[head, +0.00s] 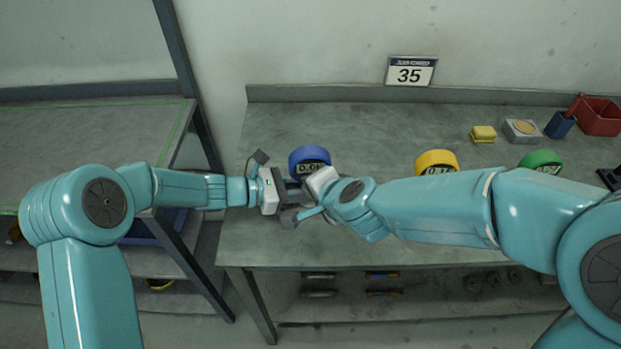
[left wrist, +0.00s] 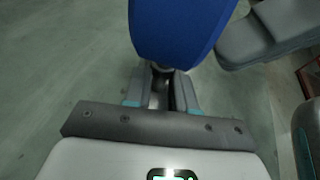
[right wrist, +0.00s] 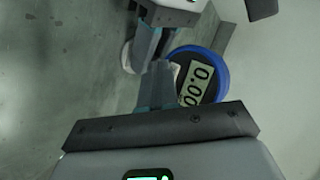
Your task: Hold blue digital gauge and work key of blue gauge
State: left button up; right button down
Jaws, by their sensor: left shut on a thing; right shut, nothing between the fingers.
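The blue digital gauge (head: 309,156) is upright over the left part of the workbench, its display reading about 0.00. My left gripper (head: 291,190) is shut on its stem; in the left wrist view the blue housing (left wrist: 180,30) rises above the closed fingers (left wrist: 160,88). My right gripper (head: 309,183) is shut and empty, close in front of the gauge. In the right wrist view its fingers (right wrist: 155,62) lie beside the gauge face (right wrist: 200,80) and overlap its left edge. I cannot tell whether they touch it. No key can be made out clearly.
A yellow gauge (head: 437,160) and a green gauge (head: 541,160) stand to the right. A yellow block (head: 483,134), a grey box (head: 522,131), a blue cup (head: 561,125) and a red bin (head: 597,116) sit at the back right. The bench's back middle (head: 360,125) is clear.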

jog(key=shift+s, duration=0.7)
jog(key=s, duration=0.5)
jog(key=shift+d, duration=0.2)
dwell(0.4)
pick_arm(q)
jog(key=o, duration=0.9)
